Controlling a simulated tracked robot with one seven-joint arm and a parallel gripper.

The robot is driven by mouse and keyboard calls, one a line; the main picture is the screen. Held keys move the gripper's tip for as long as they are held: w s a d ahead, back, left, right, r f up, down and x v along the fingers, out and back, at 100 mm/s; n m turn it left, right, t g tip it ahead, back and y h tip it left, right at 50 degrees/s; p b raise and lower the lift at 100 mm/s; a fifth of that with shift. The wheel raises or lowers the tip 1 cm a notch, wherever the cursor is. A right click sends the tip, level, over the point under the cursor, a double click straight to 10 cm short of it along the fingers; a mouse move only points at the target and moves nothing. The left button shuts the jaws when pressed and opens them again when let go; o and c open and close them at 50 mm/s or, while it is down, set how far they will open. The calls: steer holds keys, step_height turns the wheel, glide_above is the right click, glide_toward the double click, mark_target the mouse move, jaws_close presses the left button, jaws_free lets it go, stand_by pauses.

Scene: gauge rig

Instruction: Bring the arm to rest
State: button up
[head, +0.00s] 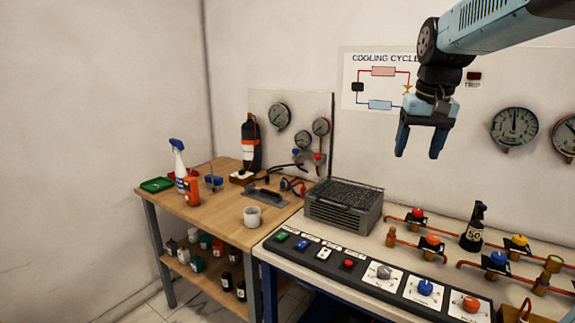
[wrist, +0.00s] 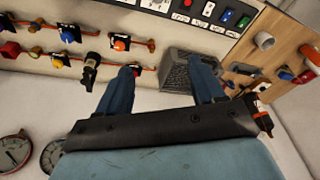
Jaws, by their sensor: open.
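My gripper (head: 419,140) hangs from my blue and black arm at the upper right of the head view. Its two blue fingers point down and stand apart with nothing between them. It is in the air above the rig, in front of the wall poster. In the wrist view my gripper (wrist: 164,90) shows its two fingers spread, with the bench beyond them. The grey finned unit (head: 343,205) stands on the rig below and to the left of the gripper. It shows between and behind the fingers in the wrist view (wrist: 182,72).
A control panel (head: 375,279) with knobs and buttons runs along the rig's front. A wooden bench (head: 222,222) at left holds a white mug (head: 252,217), bottles and tools. Gauges (head: 514,127) hang on the wall.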

steer(key=s+a+f+t, duration=0.1)
steer(key=s+f, duration=0.3)
steer(key=s, duration=0.4)
steer(key=s+a+f+n+t, duration=0.1)
steer(key=s+a+f, duration=0.2)
steer(key=s, duration=0.5)
steer(key=shift+s+f+n+t, duration=0.15)
steer(key=shift+f+n+t, duration=0.2)
steer(key=shift+f, duration=0.3)
stand_by(0.8)
